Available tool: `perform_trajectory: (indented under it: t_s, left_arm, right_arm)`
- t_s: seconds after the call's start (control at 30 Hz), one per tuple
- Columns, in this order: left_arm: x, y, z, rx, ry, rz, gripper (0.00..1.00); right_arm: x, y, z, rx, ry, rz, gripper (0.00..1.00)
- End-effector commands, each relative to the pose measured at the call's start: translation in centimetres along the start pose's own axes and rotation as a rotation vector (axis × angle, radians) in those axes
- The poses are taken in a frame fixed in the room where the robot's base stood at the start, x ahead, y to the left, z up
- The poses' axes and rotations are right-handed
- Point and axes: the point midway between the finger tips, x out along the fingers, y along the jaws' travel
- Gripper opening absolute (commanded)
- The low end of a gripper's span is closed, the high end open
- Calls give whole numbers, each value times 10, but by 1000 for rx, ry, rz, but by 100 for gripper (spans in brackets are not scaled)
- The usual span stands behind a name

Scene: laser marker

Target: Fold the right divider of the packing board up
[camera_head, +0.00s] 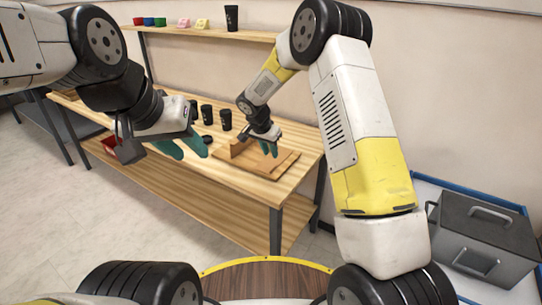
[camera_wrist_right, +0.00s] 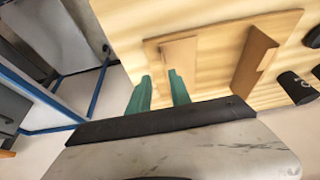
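The packing board (camera_head: 257,173) is a flat wooden panel on the table; it also shows in the right wrist view (camera_wrist_right: 215,50). Its left divider (camera_head: 239,147) stands up, also seen in the right wrist view (camera_wrist_right: 252,60). The right divider (camera_wrist_right: 180,52) appears to lie flat or nearly so. My right gripper (camera_head: 268,148) is over the board. In the right wrist view, its two green fingers (camera_wrist_right: 160,90) are apart and empty, close to the right divider's near end; contact cannot be told. My left gripper (camera_head: 183,147) has its green fingers spread, empty, left of the board.
Several black cups (camera_head: 225,119) stand left of and behind the board on the wooden table (camera_head: 280,187). A shelf (camera_head: 200,32) behind holds coloured blocks and another black cup (camera_head: 231,18). A grey metal box (camera_head: 485,235) stands at the right. Table space near the board's front is clear.

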Motion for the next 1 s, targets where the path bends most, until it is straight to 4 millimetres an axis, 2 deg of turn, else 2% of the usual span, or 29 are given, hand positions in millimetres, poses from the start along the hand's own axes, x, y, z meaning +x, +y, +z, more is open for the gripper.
perform_trajectory:
  t_s: [0.13,0.27,0.6,0.8,1.0]
  left_arm:
    - [0,0,0,0,0,0,36]
    - [0,0,0,0,0,0,36]
    - [0,0,0,0,0,0,36]
    - [0,0,0,0,0,0,36]
    - [0,0,0,0,0,0,36]
  right_arm:
    - [16,-9,6,14,3,5,25]
    - [29,-9,6,18,3,6,25]
    - [81,-8,6,16,2,6,25]
    - [93,-8,6,16,3,5,25]
    - [93,-8,5,16,3,5,25]
